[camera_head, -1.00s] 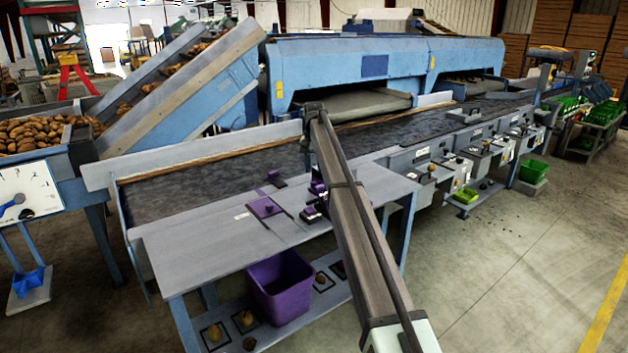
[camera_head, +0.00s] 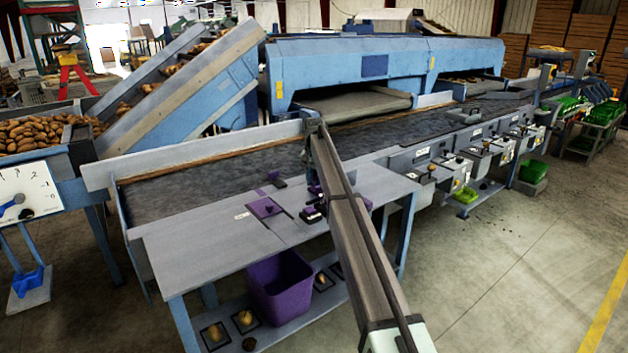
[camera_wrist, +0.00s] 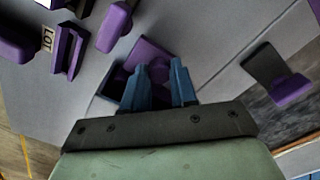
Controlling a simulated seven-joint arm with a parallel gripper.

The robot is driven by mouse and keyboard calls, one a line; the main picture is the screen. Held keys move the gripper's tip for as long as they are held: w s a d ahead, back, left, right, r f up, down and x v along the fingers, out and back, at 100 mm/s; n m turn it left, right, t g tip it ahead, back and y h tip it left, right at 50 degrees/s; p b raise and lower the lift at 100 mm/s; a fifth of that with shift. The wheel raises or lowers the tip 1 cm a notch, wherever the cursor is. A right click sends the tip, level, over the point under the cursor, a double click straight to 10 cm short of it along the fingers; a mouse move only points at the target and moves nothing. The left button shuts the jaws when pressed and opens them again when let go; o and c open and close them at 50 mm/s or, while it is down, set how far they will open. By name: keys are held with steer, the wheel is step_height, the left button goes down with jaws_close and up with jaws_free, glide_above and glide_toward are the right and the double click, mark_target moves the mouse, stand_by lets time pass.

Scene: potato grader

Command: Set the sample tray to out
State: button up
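Several purple fittings are on the grey bench, and I cannot tell for certain which is the sample tray. A flat purple plate (camera_head: 265,207) lies on the bench top, left of my gripper (camera_head: 314,187). Small purple and dark parts (camera_head: 311,212) stand just under and beside my gripper. In the wrist view my gripper's two blue fingers (camera_wrist: 160,68) are apart, with a purple piece (camera_wrist: 150,52) just beyond and between them. I see no clear grip on it; contact cannot be told. My arm hides part of the bench's right side.
Purple handles (camera_wrist: 68,50) stand by a LOT label (camera_wrist: 47,38) in the wrist view. Another purple handle (camera_wrist: 290,90) is at the right. The dark conveyor belt (camera_head: 220,172) runs behind the bench (camera_head: 190,245). A purple bin (camera_head: 280,287) stands below.

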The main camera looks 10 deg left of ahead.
jaws_close()
steer(key=s+a, duration=0.9)
steer(key=shift+s+a, duration=0.35)
steer(key=shift+a, duration=0.05)
steer(key=shift+o, duration=1.7)
jaws_free()
steer(key=shift+s, duration=0.1)
